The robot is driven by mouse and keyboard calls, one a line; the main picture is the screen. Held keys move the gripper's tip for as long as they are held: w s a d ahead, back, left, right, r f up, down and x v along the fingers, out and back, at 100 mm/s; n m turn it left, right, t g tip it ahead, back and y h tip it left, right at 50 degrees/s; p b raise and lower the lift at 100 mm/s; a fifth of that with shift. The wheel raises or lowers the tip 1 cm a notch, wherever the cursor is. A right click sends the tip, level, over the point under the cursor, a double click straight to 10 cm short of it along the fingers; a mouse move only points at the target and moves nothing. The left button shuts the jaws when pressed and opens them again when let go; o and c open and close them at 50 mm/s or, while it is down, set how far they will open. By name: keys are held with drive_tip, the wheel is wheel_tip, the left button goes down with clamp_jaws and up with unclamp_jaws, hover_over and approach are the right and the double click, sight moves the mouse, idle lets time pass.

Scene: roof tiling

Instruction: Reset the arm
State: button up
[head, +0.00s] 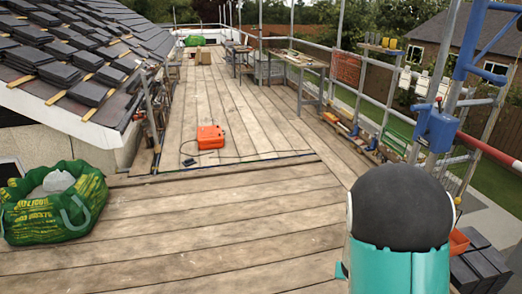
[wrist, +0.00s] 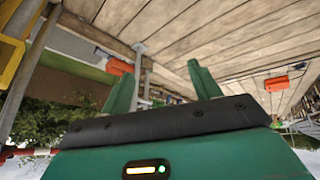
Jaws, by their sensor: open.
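My gripper (wrist: 163,82) shows in the wrist view with its two green fingers spread apart and nothing between them. The wrist picture is turned roughly upside down, with planks at the top and trees and sky at the bottom. In the head view a teal and black part of my arm stands at the lower right. The gripper fingers cannot be made out there.
The plank deck (head: 230,205) is mostly clear. An orange case (head: 210,137) lies mid-deck with a cable. A green bag (head: 55,205) stands left, below roof tiles (head: 75,45). Scaffold poles, a workbench (head: 300,62) and dark stacked blocks (head: 480,268) line the right.

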drive_tip(key=s+a+r+n+t+y, duration=0.1)
drive_tip(key=s+a+r+y, duration=0.1)
drive_tip(key=a+r, duration=0.55)
drive_tip(key=s+a+r+n+y, duration=0.15)
drive_tip(key=a+r, duration=0.35)
drive_tip(key=r, duration=0.5)
drive_tip(key=s+a+r+n, duration=0.1)
drive_tip(key=s+a+r, duration=0.1)
drive_tip(key=s+r, duration=0.3)
drive_tip(key=s+a+r, duration=0.3)
drive_tip(key=s+r, duration=0.2)
drive_tip(key=s, duration=0.5)
drive_tip(key=shift+s+r+n, duration=0.35)
drive_tip(key=shift+r, duration=0.05)
